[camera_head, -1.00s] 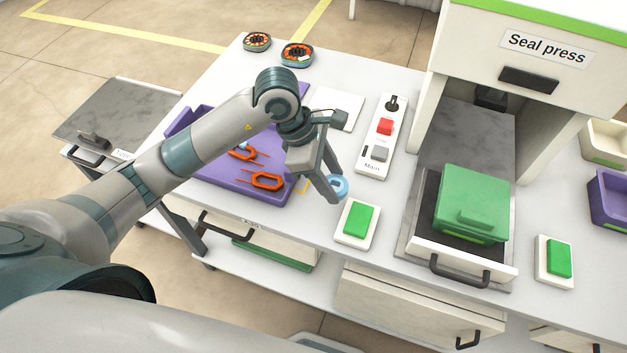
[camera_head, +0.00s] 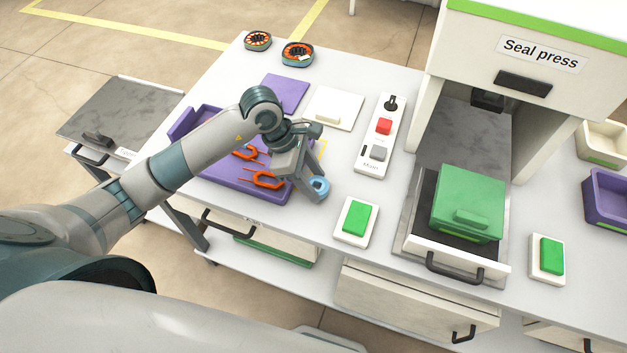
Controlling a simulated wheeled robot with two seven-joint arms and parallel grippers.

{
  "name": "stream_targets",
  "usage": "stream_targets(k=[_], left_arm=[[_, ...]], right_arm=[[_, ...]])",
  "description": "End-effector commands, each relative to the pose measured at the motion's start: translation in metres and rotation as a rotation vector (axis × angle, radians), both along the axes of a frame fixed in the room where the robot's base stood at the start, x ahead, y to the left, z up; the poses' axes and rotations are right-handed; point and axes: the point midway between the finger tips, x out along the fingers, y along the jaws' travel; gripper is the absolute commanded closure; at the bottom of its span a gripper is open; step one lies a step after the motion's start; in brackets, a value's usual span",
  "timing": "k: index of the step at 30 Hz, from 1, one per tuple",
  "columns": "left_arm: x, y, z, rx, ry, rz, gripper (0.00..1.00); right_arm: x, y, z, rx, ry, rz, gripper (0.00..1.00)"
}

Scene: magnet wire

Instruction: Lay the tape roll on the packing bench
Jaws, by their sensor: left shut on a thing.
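The tape roll is a small light-blue ring (camera_head: 320,187). It sits at the fingertips of my left gripper (camera_head: 313,188), which is shut on it. The gripper points down over the white worktable (camera_head: 375,215), just right of the purple tray. I cannot tell whether the roll touches the table top. No legible label marks a packing bench; a separate low bench with a grey marbled top (camera_head: 120,115) stands at the left, its small label unreadable. My right gripper is not in view.
A purple tray (camera_head: 225,187) with orange-handled tools lies beside the gripper. A control panel (camera_head: 372,157), green button box (camera_head: 356,222) and seal press (camera_head: 530,60) with a green box (camera_head: 468,202) stand to the right. A white pad (camera_head: 345,109) lies behind.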

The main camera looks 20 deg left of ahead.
Motion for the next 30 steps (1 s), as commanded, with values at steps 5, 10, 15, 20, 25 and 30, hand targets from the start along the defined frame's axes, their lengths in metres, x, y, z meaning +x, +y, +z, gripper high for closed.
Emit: stream_targets(k=[5, 10, 15, 20, 25, 30], left_arm=[[0.000, 0.000, -0.015, 0.000, 0.002, 0.001, 0.77], [0.000, 0.000, -0.016, -0.001, -0.001, 0.000, 0.77], [0.000, 0.000, -0.018, 0.000, -0.001, 0.000, 0.77], [0.000, 0.000, -0.018, 0.000, -0.001, 0.000, 0.36], [0.000, 0.000, -0.018, 0.000, -0.001, 0.000, 0.36], [0.000, 0.000, -0.017, 0.000, -0.001, 0.000, 0.36]], right_arm=[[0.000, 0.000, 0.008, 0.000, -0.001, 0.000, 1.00], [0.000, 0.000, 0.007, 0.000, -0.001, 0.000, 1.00], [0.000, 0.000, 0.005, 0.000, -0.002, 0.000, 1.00], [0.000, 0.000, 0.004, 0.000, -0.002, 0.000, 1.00], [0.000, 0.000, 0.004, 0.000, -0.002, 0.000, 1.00], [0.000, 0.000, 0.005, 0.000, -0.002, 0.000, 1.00]])
